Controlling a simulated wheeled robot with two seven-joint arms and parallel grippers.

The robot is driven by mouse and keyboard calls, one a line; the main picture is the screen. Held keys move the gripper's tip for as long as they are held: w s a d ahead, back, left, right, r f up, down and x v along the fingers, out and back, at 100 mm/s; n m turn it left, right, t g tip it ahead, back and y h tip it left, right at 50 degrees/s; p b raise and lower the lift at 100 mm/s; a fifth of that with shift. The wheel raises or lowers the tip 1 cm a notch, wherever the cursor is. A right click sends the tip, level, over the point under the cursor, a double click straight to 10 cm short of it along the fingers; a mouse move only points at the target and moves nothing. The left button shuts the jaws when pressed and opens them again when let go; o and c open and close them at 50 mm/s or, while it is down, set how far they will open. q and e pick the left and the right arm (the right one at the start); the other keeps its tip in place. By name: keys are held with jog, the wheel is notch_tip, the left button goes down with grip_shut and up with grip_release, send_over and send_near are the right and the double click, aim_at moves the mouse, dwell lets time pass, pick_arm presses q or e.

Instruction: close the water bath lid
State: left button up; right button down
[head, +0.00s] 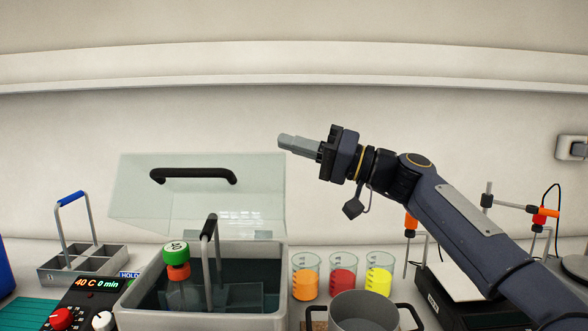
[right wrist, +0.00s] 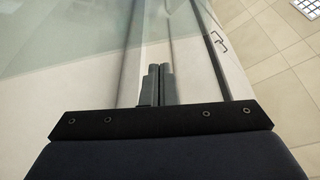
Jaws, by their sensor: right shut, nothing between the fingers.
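The water bath (head: 140,311) stands at the front, left of centre, with dark water inside. Its clear lid (head: 255,195) is raised and tilted up at the back, with a black handle (head: 193,175) across its upper part. A bottle with a green and orange cap (head: 176,254) stands in the bath. My right gripper (head: 285,140) is shut and empty, pointing left, and appears just right of the lid's upper edge in the head view. In the right wrist view the shut fingers (right wrist: 160,84) show, with a clear pane at the left. My left gripper is not in view.
Three beakers, orange (head: 305,282), red (head: 342,281) and yellow (head: 379,281), stand right of the bath behind a grey pot (head: 363,312). A divided grey rack (head: 82,262) and a control panel (head: 86,299) are at the left. The wall rises behind.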

jog(key=s+f+n+g+y+b, duration=0.1)
jog(key=s+f+n+g+b, duration=0.2)
jog(key=s+f+n+b, duration=0.6)
jog(key=shift+s+f+n+g+y+b, duration=0.35)
jog(key=shift+s+f+b, duration=1.35)
jog(key=shift+b, duration=4.65)
